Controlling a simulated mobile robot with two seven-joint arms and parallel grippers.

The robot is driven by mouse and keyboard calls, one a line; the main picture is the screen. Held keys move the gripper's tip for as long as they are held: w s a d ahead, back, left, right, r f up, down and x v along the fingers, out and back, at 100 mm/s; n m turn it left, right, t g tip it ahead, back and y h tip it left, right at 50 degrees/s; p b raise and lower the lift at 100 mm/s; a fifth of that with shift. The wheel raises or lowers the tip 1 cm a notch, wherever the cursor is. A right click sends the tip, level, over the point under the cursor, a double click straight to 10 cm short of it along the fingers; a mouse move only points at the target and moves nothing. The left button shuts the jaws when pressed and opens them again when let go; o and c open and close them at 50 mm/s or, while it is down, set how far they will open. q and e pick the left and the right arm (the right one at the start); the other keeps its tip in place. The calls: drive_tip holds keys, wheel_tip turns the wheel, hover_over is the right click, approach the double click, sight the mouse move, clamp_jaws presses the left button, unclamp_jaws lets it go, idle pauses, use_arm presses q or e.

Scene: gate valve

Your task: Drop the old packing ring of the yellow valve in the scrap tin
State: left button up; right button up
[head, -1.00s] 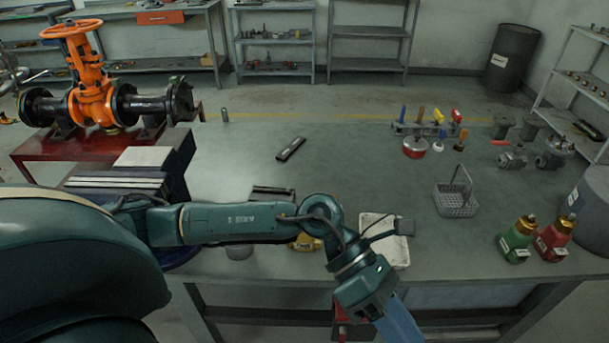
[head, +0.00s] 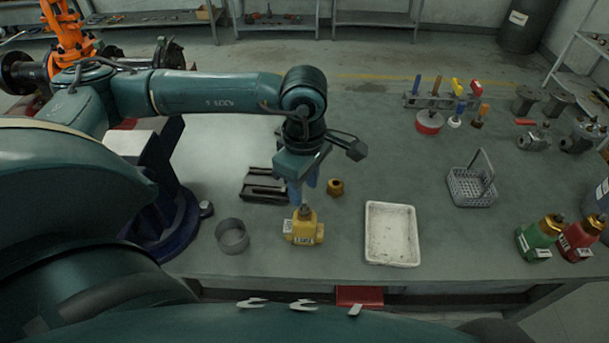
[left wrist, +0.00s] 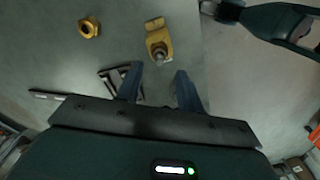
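The yellow valve (head: 303,230) stands upright on the bench, its stem pointing up; it also shows in the left wrist view (left wrist: 157,42). A brass nut (head: 335,187) lies on the bench behind it and to its right. An open round grey tin (head: 232,236), apparently the scrap tin, stands left of the valve. My left gripper (head: 303,192) points down, above and slightly behind the valve. In the left wrist view its fingers (left wrist: 157,86) are apart with nothing between them. I cannot make out the old packing ring.
A white tray (head: 392,258) lies right of the valve. A dark slotted block (head: 262,187) lies behind it. A blue vise (head: 158,228) stands at left.

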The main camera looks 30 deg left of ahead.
sight(305, 201)
use_arm(q)
drive_tip(key=shift+f, duration=0.65)
wheel_tip(305, 201, down, 2)
drive_tip(key=shift+f+b, duration=0.1)
drive_tip(key=shift+b, duration=0.75)
drive_tip(key=shift+f+b, duration=0.3)
drive_tip(key=shift+b, duration=0.2)
drive_tip(key=shift+f+b, duration=0.6)
drive_tip(key=shift+b, duration=0.15)
use_arm(e)
drive_tip(key=shift+w+a+f+n+t+y, duration=0.15)
drive_tip(key=shift+w+a+t+y, duration=0.1)
drive_tip(key=shift+a, duration=0.25)
drive_tip(key=shift+w+a+n+t+y, duration=0.15)
drive_tip(key=shift+w+a, duration=0.05)
drive_tip(key=shift+a, duration=0.3)
drive_tip(key=shift+f, duration=0.15)
use_arm(q)
drive_tip(key=shift+b, duration=0.35)
use_arm(e)
drive_tip(key=shift+f, duration=0.35)
use_arm(q)
drive_tip(key=c, duration=0.7)
use_arm(e)
drive_tip(key=shift+d, duration=0.1)
